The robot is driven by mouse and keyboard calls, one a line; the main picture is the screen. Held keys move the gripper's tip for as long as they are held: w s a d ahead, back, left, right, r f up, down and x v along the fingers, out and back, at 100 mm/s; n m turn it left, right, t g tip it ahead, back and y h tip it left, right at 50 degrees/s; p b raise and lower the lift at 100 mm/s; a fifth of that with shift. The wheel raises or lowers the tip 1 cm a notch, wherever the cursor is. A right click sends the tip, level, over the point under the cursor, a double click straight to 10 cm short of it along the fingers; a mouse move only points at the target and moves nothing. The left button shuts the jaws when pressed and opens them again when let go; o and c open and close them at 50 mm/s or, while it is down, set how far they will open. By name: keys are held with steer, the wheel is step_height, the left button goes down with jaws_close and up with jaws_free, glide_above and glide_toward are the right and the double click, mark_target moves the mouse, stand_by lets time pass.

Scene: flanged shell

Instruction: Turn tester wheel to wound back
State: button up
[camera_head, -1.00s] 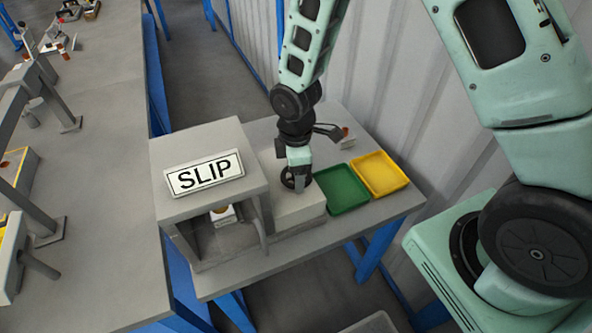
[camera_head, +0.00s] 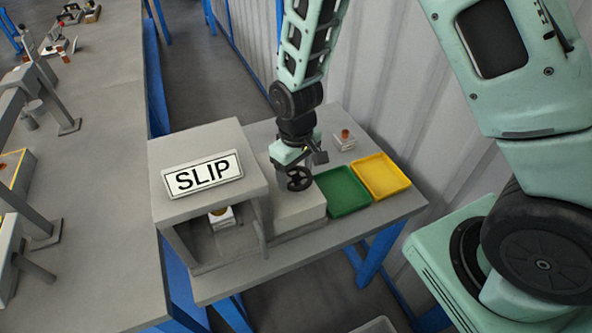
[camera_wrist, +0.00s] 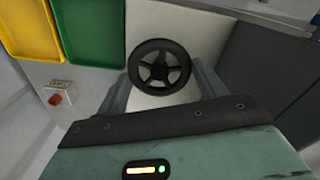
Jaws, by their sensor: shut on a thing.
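The tester wheel (camera_head: 299,179) is a small black spoked handwheel on top of the light grey block beside the SLIP housing (camera_head: 206,203). In the wrist view the wheel (camera_wrist: 159,67) lies between my two fingers, its spokes and hub in plain view. My gripper (camera_wrist: 160,84) is shut on the wheel, with a finger at its left and right sides. In the head view my gripper (camera_head: 296,167) comes down on the wheel from behind and hides part of its far rim.
A green tray (camera_head: 342,210) and a yellow tray (camera_head: 380,195) sit right of the block. A small white block with an orange-brown top (camera_head: 344,140) stands behind them. A white item (camera_head: 221,217) is inside the SLIP housing. A long bench (camera_head: 95,200) is at left.

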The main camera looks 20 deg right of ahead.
mark_target(296, 176)
steer(key=m, duration=0.4)
steer(key=shift+m+p, duration=0.5)
steer(key=shift+m, duration=1.1)
steer(key=o, duration=1)
step_height(296, 176, up, 18)
steer(key=shift+f+b, duration=0.25)
steer(key=shift+b, duration=0.2)
